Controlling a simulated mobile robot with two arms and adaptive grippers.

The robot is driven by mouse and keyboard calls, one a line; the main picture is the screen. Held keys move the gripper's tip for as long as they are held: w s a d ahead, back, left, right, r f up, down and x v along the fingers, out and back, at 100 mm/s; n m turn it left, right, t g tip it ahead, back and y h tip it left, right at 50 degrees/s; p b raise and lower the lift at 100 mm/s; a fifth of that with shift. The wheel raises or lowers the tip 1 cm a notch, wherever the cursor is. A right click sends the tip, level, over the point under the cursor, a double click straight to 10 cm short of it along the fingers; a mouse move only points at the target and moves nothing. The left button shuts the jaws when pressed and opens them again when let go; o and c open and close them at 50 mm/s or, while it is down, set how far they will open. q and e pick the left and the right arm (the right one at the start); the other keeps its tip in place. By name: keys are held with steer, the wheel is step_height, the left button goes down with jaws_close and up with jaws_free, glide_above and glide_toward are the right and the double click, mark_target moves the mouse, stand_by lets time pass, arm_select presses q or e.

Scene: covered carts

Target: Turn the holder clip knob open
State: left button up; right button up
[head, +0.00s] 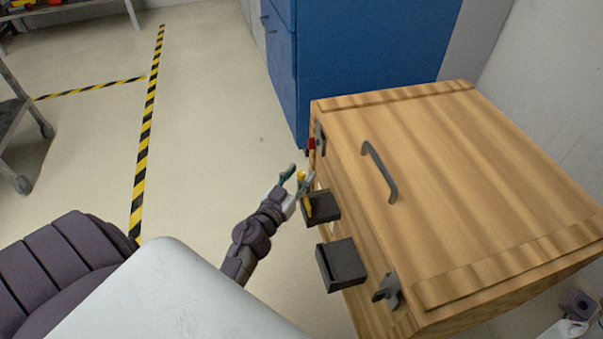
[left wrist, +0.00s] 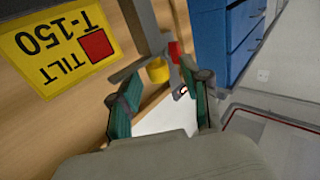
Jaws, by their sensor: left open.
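A wooden crate (head: 460,170) stands at the right in the head view. On its left side sit a dark holder box (head: 325,207) with a yellow upright piece (head: 308,206) in front of it, and a red part (head: 312,144) near the far corner. My left gripper (head: 298,178) is open beside that side, close to the yellow piece. In the left wrist view, a yellow cylinder (left wrist: 158,70) and a red part (left wrist: 174,51) lie just beyond my open fingers (left wrist: 165,95). I cannot tell which is the clip knob. My right gripper (head: 578,308) shows only partly at the lower right.
A second dark box (head: 341,264) and metal latch (head: 388,290) are on the crate's near left side. A handle (head: 380,171) rises from its lid. A blue cabinet (head: 370,60) stands behind. A yellow label (left wrist: 60,42) faces the wrist camera.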

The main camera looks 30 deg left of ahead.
arm_select(q)
steer(key=shift+w, duration=0.6)
jaws_close()
steer(key=shift+r, duration=0.1)
